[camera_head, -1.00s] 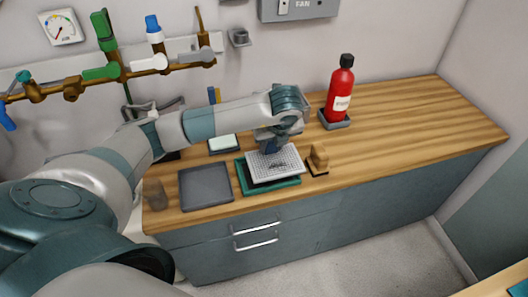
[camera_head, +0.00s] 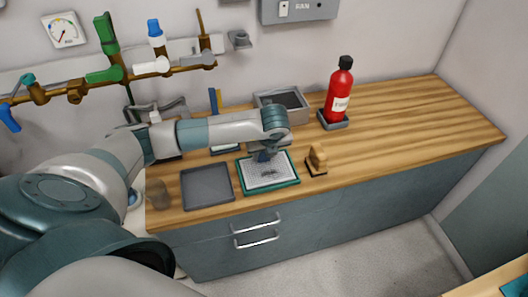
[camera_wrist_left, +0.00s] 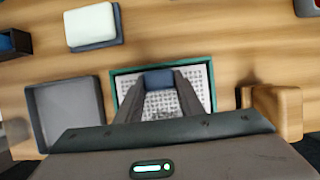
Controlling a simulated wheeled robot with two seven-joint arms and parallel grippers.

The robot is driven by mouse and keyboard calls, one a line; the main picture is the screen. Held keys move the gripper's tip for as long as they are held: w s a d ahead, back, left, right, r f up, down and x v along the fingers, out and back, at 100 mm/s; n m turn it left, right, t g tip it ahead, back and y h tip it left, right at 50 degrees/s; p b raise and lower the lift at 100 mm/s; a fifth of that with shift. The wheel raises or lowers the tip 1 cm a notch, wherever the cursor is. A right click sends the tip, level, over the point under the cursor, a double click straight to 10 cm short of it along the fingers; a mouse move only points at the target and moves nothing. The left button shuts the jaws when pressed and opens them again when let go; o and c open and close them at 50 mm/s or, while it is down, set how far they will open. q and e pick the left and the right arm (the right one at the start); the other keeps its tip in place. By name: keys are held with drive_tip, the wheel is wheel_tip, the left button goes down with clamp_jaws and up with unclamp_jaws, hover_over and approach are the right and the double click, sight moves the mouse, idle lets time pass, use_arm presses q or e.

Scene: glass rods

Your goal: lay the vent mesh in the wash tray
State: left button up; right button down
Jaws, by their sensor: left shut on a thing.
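My left gripper (camera_head: 263,157) is over the back part of the mesh. In the wrist view its fingers (camera_wrist_left: 159,80) are shut on a blue grip piece on the mesh. Whether the mesh touches the tray floor is hidden. My right gripper is out of view.
An empty grey tray (camera_head: 207,188) lies left of the green tray, and a wooden block (camera_head: 317,160) stands close on its right. A pale sponge-like block (camera_wrist_left: 91,24), a grey bin (camera_head: 268,99) and a red bottle (camera_head: 340,92) stand farther back. The counter's right side is clear.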

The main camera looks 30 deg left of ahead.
use_arm(q)
drive_tip(key=shift+f, duration=0.2)
drive_tip(key=shift+f, duration=0.15)
drive_tip(key=o, duration=1.2)
